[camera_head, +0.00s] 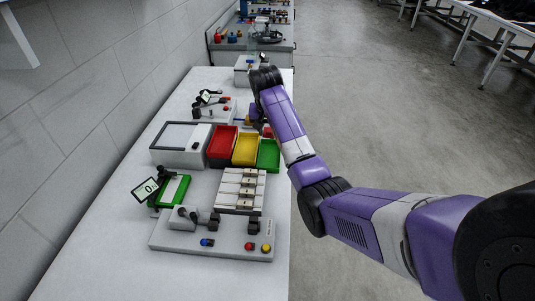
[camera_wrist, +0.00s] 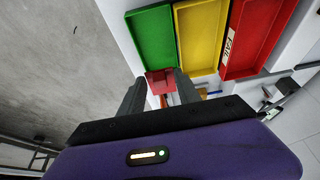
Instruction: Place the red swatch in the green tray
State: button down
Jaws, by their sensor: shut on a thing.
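The red swatch (camera_wrist: 160,82) is a small red piece between my gripper's fingers in the wrist view. My gripper (camera_wrist: 161,88) is shut on it. The green tray (camera_wrist: 150,38) is empty and lies just beyond the fingertips in the wrist view; the swatch shows close to its near edge. In the head view the green tray (camera_head: 268,155) is the rightmost of the row of trays, near the table's right edge. My arm hides most of my gripper there, and a bit of red (camera_head: 267,131) shows beside the arm behind the green tray.
The yellow tray (camera_head: 245,149) and red tray (camera_head: 222,146) stand left of the green one; a label marks the red tray (camera_wrist: 246,40) in the wrist view. A grey box (camera_head: 181,157) is further left. A white slotted rack (camera_head: 242,190) and switch panel (camera_head: 212,240) are in front.

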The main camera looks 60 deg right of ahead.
aim_at(269, 159)
notch_tip(269, 159, down, 12)
jog(key=shift+r+p, duration=0.15)
jog(key=shift+p, duration=0.35)
jog(key=c, duration=1.1)
grip_release()
jog(key=shift+r, duration=0.1)
jog(key=v, duration=1.2)
jog(key=shift+b, duration=0.3)
